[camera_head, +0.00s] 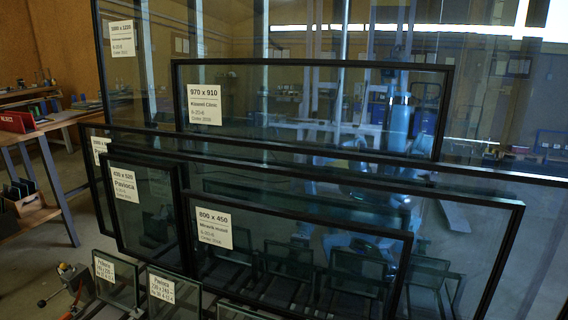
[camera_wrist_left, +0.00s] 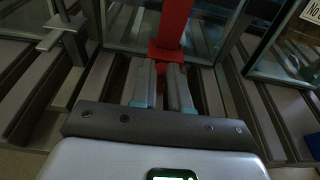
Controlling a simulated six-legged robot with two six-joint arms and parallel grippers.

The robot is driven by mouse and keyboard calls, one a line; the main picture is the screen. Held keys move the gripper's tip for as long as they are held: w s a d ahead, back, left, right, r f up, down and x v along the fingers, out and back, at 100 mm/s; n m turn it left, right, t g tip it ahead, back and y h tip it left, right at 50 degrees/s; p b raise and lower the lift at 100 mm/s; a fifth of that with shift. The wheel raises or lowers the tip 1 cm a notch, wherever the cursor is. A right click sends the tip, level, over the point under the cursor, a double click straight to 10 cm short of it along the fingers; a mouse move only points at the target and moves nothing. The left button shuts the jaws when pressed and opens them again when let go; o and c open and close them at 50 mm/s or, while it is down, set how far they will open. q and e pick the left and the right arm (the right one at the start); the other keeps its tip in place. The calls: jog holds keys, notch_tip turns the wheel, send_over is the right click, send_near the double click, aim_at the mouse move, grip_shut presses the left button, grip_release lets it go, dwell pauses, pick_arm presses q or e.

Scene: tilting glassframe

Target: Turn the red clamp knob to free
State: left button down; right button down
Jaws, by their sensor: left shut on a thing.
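In the left wrist view my left gripper (camera_wrist_left: 162,72) is shut on a red part, taken to be the red clamp knob (camera_wrist_left: 166,53). Its wide red block sits at the fingertips, and a little red shows between the fingers. A red upright bar (camera_wrist_left: 175,22) rises behind it. In the head view a small grey clamp-like device (camera_head: 76,278) stands at the bottom left, with a lever ending in a dark red ball (camera_head: 42,303) and a thin red strip beside it. I cannot make out my left gripper in the head view. My right gripper is not in view.
Framed glass panes stand upright close in front, including the 800 x 450 pane (camera_head: 300,250) and the 970 x 910 pane (camera_head: 310,110). Small labelled panes (camera_head: 115,280) stand near the clamp. Grey slatted rails (camera_wrist_left: 105,75) lie under the gripper. A workbench (camera_head: 45,135) stands left.

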pick_arm(q)
jog(key=shift+w+a+r, duration=0.25)
jog(key=shift+w+r, duration=0.15)
jog(key=shift+w, duration=0.2)
jog(key=shift+r+p, duration=0.25)
jog(key=shift+p, duration=0.1)
jog(key=shift+s+a+p, duration=0.25)
jog(key=shift+p, duration=0.1)
jog(key=s+p, duration=0.1)
jog(key=s, duration=0.1)
jog(key=s+a+p, duration=0.1)
jog(key=s, duration=0.1)
jog(key=shift+s+a+f, duration=0.15)
jog(key=shift+s, duration=0.05)
jog(key=shift+s+a+f, duration=0.1)
jog(key=shift+s, duration=0.45)
